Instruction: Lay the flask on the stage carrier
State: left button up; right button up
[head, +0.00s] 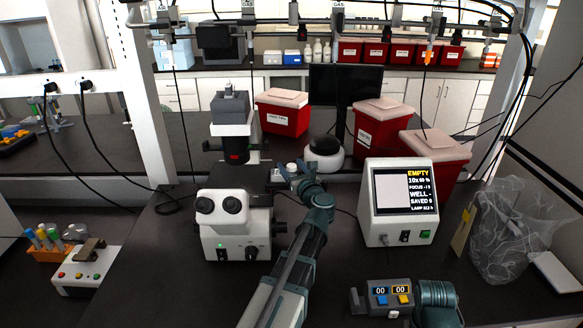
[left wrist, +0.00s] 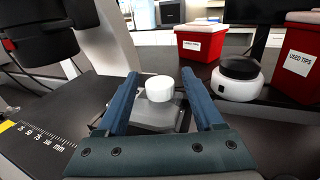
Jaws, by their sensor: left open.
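The microscope (head: 236,215) stands left of centre in the head view, with its dark stage (head: 256,180) behind the eyepieces. My left gripper (head: 298,172) is at the right side of this stage. In the left wrist view its two blue fingers (left wrist: 160,100) are open. A round white cap (left wrist: 160,88), which looks like the flask's, shows between them, with a grey, flat body (left wrist: 155,115) below it. I cannot tell whether the fingers touch it, or whether it rests on the carrier. The carrier itself is not clearly distinguishable.
A display box (head: 398,203) reading EMPTY stands to the right. A round black-and-white device (head: 324,156) and red bins (head: 282,112) stand behind. A counter box (head: 390,298) is at the front right, near a clear bag (head: 510,235). A ruler (left wrist: 45,138) shows at lower left in the wrist view.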

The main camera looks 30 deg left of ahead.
pick_arm(q)
jog(key=shift+r, duration=0.1)
jog(key=shift+s+d+r, duration=0.1)
jog(key=shift+r, duration=0.05)
jog(key=v, duration=1.1)
jog(key=shift+s+d, duration=0.2)
jog(key=shift+d, duration=0.15)
jog(key=shift+p, duration=0.3)
